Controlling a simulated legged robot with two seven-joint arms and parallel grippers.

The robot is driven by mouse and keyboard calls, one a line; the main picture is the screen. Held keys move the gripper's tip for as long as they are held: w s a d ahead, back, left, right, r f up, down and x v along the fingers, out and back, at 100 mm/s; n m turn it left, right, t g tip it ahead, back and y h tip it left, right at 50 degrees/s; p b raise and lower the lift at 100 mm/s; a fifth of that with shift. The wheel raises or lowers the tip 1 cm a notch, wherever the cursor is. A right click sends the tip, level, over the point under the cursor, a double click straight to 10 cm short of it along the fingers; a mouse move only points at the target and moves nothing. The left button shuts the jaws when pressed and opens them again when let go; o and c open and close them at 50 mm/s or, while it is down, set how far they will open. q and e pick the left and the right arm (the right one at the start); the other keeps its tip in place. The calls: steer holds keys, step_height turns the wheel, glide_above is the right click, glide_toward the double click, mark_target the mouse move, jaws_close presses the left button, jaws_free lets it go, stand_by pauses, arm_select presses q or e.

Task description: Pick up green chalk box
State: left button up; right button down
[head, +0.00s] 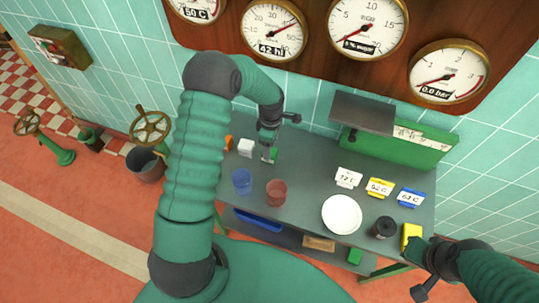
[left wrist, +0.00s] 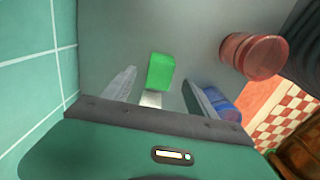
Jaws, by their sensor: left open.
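A small green chalk box (head: 266,155) stands on the grey table near its back left. My left gripper (head: 269,144) is right over it, pointing down, and partly hides it. In the left wrist view the green chalk box (left wrist: 161,72) appears between the two open fingers, with a gap on either side. A small white patch shows just below it there. I cannot tell how far above the box the fingertips are. My right gripper (head: 424,268) is at the lower right, by the table's front right corner; its jaws are unclear.
A white box (head: 245,147) and an orange one (head: 228,142) stand left of the green box. A blue cup (head: 242,181) and a red cup (head: 276,192) stand in front. A white plate (head: 342,214), dark jar (head: 384,228) and yellow box (head: 411,235) are to the right.

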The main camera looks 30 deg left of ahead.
arm_select(q)
steer(key=f, duration=0.6)
steer(key=shift+a+f+p, duration=0.15)
steer(key=shift+a+p, duration=0.05)
steer(key=shift+p, duration=0.15)
jaws_close()
